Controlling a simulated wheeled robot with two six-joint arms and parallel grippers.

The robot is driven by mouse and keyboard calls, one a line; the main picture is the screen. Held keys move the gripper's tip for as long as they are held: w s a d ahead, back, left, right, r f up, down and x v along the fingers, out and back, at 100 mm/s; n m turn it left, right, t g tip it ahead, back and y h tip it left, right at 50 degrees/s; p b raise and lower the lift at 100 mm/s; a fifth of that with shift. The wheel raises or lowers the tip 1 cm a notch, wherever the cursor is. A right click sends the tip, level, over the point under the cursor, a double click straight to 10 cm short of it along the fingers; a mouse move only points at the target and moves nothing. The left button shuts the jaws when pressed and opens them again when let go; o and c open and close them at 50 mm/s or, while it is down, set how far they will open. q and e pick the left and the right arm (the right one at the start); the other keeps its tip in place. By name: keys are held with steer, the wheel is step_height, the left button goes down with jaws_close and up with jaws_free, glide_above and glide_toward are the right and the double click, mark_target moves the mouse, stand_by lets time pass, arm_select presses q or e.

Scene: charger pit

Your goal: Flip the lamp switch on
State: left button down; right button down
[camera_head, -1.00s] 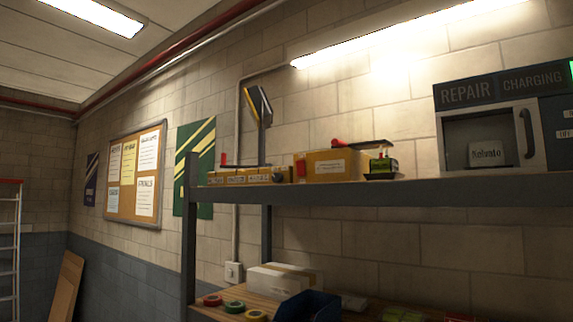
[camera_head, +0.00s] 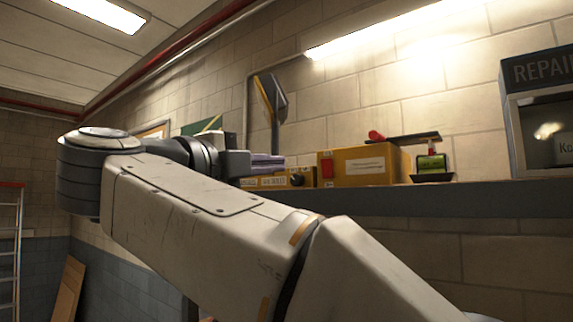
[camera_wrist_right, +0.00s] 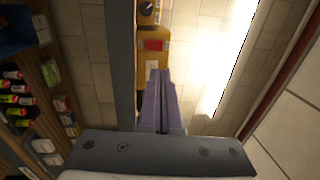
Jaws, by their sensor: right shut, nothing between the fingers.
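A dark panel-headed lamp (camera_head: 271,98) with a yellow edge stands on a post above the shelf in the head view. No lit face shows on it. I cannot make out its switch for certain. A dark round knob (camera_head: 297,180) sits by the small yellow boxes; a dark knob also shows at the top of the right wrist view (camera_wrist_right: 148,8). My right gripper (camera_head: 282,163) is shut and empty, its purple fingers in front of the small yellow boxes (camera_head: 262,182). In the right wrist view its fingers (camera_wrist_right: 159,74) point toward an orange-yellow box with a red patch (camera_wrist_right: 153,45).
The shelf edge (camera_head: 460,200) runs below the gripper. A larger yellow box (camera_head: 358,166), a green device (camera_head: 432,163) and a repair cabinet (camera_head: 545,130) stand to the right. A bright tube light (camera_head: 400,27) is on the wall. My right arm hides much of the lower shelf.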

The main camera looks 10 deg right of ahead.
mark_target(326, 162)
steer(key=shift+d, duration=0.1)
steer(key=p+x, duration=0.1)
steer(key=x, duration=0.3)
steer(key=p+x, duration=0.2)
steer(key=x, duration=0.2)
steer(key=p+x, duration=0.2)
steer(key=x, duration=0.2)
steer(key=shift+w+d+r, duration=0.2)
steer(key=shift+d+r, duration=0.05)
steer(key=shift+r, duration=0.05)
steer(key=shift+w+d+f+p, duration=0.1)
steer(key=shift+w+d+p, duration=0.2)
steer(key=shift+w+d, duration=0.15)
